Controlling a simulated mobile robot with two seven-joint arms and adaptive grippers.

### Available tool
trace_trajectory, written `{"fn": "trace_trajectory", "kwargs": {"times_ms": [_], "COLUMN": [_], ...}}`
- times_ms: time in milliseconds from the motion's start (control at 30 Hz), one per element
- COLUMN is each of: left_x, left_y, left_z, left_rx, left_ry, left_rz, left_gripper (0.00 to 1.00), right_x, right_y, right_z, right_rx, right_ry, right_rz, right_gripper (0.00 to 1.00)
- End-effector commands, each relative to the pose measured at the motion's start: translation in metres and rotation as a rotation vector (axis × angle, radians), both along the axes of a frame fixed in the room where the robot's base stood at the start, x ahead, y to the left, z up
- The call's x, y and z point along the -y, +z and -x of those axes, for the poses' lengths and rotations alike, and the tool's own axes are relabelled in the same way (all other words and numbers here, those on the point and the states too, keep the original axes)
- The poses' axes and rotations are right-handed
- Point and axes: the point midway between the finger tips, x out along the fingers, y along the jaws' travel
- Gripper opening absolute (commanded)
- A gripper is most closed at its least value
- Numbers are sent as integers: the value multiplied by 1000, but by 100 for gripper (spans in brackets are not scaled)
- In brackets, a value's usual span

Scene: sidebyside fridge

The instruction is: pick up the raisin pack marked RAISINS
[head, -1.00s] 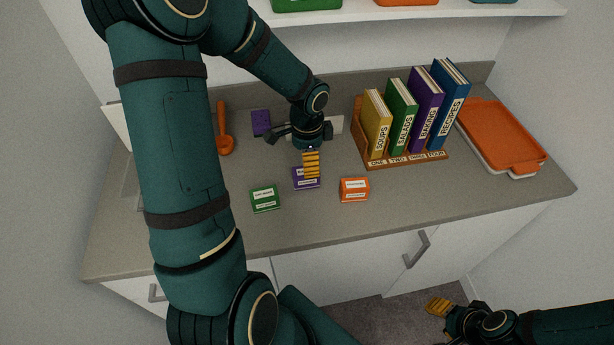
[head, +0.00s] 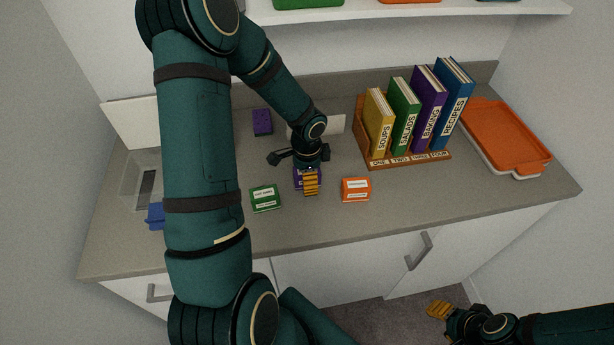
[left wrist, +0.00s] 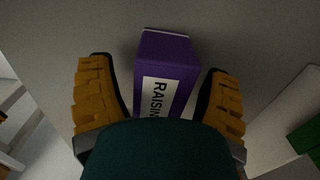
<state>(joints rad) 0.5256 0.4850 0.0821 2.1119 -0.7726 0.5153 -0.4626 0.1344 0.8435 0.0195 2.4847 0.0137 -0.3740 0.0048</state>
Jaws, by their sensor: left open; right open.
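The purple raisin pack (head: 298,184) lies on the counter, partly covered by my left gripper (head: 311,182) in the head view. In the left wrist view the raisin pack (left wrist: 169,65) shows its white label with the letters "RAISIN", the rest hidden by the gripper body. It lies between the two orange fingers of my left gripper (left wrist: 160,98), which is open, with a gap on both sides. My right gripper (head: 440,310) is open and empty at the lower right, in front of the counter.
A green pack (head: 265,198) lies to the left and an orange pack (head: 356,189) to the right on the counter (head: 400,195). A book rack (head: 410,159) and an orange tray (head: 505,137) stand further right. A purple block (head: 262,122) lies behind.

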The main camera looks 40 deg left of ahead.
Motion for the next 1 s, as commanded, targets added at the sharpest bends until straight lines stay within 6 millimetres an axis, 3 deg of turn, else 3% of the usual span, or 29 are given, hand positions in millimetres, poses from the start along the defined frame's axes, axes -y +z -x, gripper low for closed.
{"fn": "trace_trajectory", "kwargs": {"times_ms": [33,233,667,1000], "left_x": [0,0,0,0], "left_y": [0,0,3,62], "left_z": [0,0,0,-1], "left_rx": [0,0,0,4], "left_ry": [0,0,0,1], "left_rz": [0,0,0,-2], "left_gripper": [75,5,3,3], "right_x": [0,0,0,0], "right_y": [0,0,1,13], "right_z": [0,0,0,0], "right_rx": [0,0,0,1], "right_ry": [0,0,0,1], "right_rz": [0,0,0,-3], "right_gripper": [47,47,47,47]}}
